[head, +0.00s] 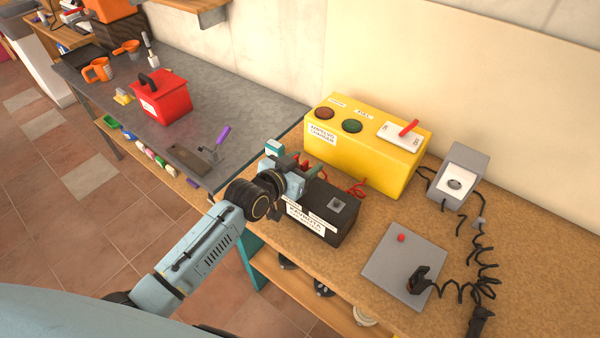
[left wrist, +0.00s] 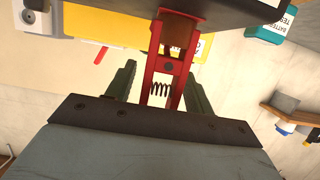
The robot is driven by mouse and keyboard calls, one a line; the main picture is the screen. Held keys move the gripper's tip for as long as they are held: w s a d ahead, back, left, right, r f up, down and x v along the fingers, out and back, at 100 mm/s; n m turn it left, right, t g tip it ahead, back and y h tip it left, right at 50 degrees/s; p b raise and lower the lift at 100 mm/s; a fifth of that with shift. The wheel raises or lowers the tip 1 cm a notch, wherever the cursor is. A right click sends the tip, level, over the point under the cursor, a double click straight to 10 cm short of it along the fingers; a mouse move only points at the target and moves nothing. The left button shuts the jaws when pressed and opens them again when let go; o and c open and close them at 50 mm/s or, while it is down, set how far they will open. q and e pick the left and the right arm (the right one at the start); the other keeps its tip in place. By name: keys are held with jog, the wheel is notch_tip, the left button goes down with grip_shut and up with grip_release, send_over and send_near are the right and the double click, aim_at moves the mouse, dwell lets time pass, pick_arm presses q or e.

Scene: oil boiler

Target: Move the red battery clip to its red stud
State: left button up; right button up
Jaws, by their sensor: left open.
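The red battery clip (left wrist: 172,58) shows in the left wrist view, with its coil spring between its two handles. Its jaw end is up against the dark edge of the black battery (head: 322,212). In the head view only a bit of red shows behind my gripper. My left gripper (head: 300,178) is at the battery's far left end. Its green fingers stand open on both sides of the clip handles, with gaps visible. The red stud (head: 401,238) stands bare on a grey plate (head: 385,262) at the right. My right gripper is not in view.
A black clip (head: 418,280) stands on the plate's near edge, with coiled black cable (head: 484,270) beside it. A yellow charger box (head: 367,145) stands behind the battery, with a grey box (head: 462,175) to its right. A red box (head: 160,97) sits on the grey bench.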

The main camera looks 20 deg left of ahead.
pick_arm(q)
jog(key=shift+w+f, duration=0.1)
jog(key=shift+w, duration=0.1)
jog(key=shift+c, duration=0.4)
jog(key=c, duration=1)
jog(key=shift+c, duration=0.2)
notch_tip(320, 180, up, 10)
jog(key=shift+p, duration=0.3)
